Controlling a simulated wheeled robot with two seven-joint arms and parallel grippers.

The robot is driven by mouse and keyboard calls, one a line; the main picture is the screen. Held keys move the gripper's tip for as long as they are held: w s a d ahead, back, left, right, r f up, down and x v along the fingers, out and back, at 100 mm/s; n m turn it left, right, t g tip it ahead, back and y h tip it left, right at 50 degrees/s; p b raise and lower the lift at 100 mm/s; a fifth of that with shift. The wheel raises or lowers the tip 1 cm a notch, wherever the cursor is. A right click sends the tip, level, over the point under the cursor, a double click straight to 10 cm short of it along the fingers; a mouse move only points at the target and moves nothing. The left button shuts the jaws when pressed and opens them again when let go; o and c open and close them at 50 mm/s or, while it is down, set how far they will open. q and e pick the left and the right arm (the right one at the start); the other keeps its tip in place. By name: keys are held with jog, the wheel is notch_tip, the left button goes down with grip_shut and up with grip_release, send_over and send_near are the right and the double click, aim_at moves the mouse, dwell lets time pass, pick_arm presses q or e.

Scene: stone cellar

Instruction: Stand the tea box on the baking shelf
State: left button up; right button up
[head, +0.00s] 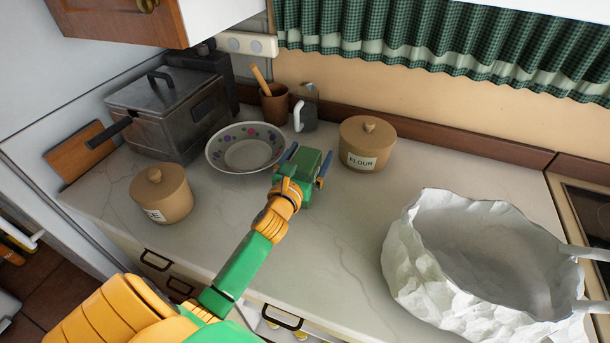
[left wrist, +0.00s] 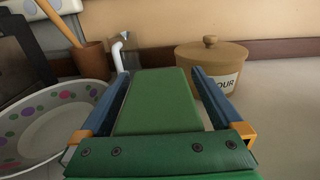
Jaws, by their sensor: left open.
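My left gripper (head: 307,168) reaches over the counter between the bowl and the flour jar, its two blue fingers spread apart. In the left wrist view, the fingers of my left gripper (left wrist: 158,74) stand on either side of a plain green block (left wrist: 160,102), with narrow gaps beside it. The block may be the tea box; I cannot tell it surely from my own green gripper parts. No label shows on it. I see nothing clearly recognisable as the baking shelf. My right gripper is out of view.
A dotted bowl (head: 246,157) lies left of the gripper, a flour jar (head: 367,146) right. A crumpled white bag (head: 430,285) fills the right. Bare counter (head: 345,215) lies between.

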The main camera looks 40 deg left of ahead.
pick_arm(q)
jog(key=shift+s, duration=0.15)
jog(key=shift+c, duration=1.3)
grip_shut()
